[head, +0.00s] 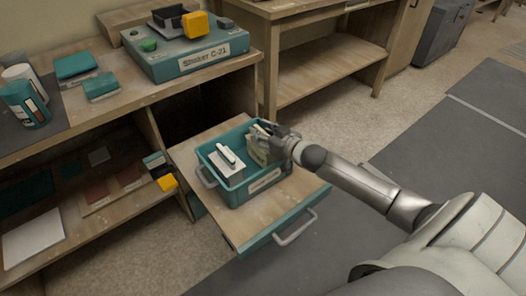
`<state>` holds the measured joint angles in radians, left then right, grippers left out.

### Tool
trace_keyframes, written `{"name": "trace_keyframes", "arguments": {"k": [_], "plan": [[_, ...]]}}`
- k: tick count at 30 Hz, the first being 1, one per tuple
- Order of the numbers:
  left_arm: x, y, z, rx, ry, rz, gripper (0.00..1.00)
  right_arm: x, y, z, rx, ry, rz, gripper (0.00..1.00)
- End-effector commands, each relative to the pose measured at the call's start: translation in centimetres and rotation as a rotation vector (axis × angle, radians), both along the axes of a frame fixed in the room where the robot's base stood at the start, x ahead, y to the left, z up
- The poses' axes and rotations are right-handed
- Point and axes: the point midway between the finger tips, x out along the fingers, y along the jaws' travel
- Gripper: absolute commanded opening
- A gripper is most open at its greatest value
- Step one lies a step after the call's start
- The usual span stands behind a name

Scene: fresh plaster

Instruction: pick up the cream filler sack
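A cream filler sack (258,151) stands in the right part of a teal tub (235,194), which sits in a pulled-out wooden drawer (215,227). My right gripper (270,130) reaches in from the right and is at the top of the sack, with its fingers close against or around it. The gripper hides part of the sack, and I cannot tell whether the fingers are closed on it. My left gripper is not in view.
A white-and-grey trowel-like tool (227,162) lies in the tub, left of the sack. The drawer front has a grey handle (295,228). A labelled teal case (185,55) stands on the bench above. A yellow-ended item (166,183) is left of the drawer.

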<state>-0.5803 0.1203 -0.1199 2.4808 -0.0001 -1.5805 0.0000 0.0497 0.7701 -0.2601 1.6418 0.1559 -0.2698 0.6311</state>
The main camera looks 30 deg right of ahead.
Motion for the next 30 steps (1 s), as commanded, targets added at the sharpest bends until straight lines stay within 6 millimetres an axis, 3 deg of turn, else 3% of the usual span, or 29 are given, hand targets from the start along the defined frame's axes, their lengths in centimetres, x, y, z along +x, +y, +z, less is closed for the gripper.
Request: {"name": "trace_keyframes", "arguments": {"k": [5, 15, 30], "plan": [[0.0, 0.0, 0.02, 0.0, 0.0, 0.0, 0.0, 0.0, 0.03, 0.0, 0.001, 0.0, 0.0, 0.38], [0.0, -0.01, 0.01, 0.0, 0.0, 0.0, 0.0, -0.01, 0.04, 0.01, 0.0, 0.0, 0.001, 0.0], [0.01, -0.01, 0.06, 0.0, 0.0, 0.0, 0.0, 0.06, 0.04, 0.34, 0.001, -0.005, 0.001, 0.0]]}}
